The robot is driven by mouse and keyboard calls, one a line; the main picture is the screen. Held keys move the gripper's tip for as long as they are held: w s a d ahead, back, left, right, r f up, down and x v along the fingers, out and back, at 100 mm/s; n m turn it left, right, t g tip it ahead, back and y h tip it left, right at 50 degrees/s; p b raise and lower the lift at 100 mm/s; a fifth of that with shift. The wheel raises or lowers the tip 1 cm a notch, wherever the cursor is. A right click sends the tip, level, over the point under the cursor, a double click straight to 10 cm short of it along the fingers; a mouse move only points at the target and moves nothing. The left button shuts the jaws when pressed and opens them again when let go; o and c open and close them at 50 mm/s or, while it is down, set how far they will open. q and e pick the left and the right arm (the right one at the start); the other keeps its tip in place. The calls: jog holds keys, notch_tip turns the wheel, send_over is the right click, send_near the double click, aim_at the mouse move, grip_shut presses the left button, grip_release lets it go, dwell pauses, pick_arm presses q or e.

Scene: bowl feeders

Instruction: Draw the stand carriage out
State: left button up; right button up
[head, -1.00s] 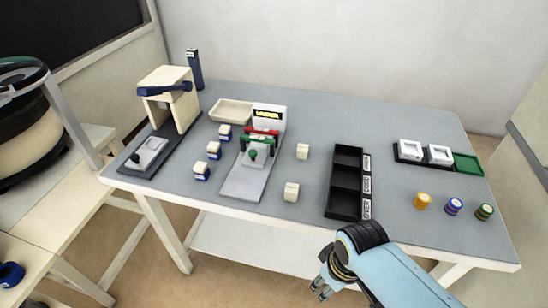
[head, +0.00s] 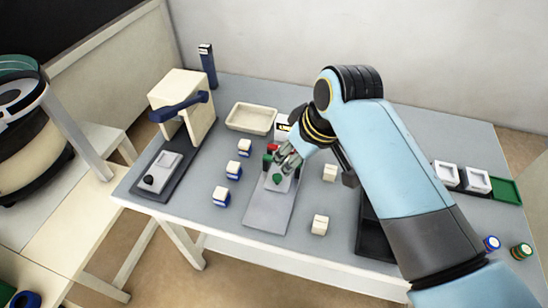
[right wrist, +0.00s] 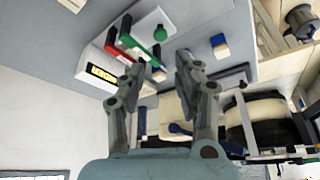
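The stand has a black and yellow sign (right wrist: 103,75), a red bar (right wrist: 113,42) and a green bar (right wrist: 133,48). A pale carriage with a green knob (head: 277,178) sits at the stand on a long grey base plate (head: 268,212). The knob also shows in the right wrist view (right wrist: 160,33). My right gripper (head: 286,160) reaches over the stand, beside the bars and just behind the knob, hiding part of the sign. In the right wrist view its fingers (right wrist: 158,65) are spread and empty, with the knob beyond them. My left gripper is out of view.
A cream press with a blue lever (head: 180,106) stands left. Several blue-and-cream blocks (head: 227,172) lie between it and the stand. A cream tray (head: 251,118) is behind. Two cream blocks (head: 319,225) and a black bin (head: 373,240) are right, the bin partly hidden by my arm.

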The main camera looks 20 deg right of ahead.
send_over(278, 177)
jog(key=s, duration=0.2)
jog(key=f, duration=0.3)
jog(key=d+f+b, duration=0.1)
jog(key=f, duration=0.1)
jog(key=shift+f, duration=0.3)
jog(key=x, duration=0.3)
jog(key=shift+w+a+f+b, duration=0.15)
jog(key=shift+w+f+b, duration=0.15)
jog(key=shift+f, duration=0.35)
jog(key=shift+c, duration=0.4)
jog(key=c, duration=0.4)
grip_shut()
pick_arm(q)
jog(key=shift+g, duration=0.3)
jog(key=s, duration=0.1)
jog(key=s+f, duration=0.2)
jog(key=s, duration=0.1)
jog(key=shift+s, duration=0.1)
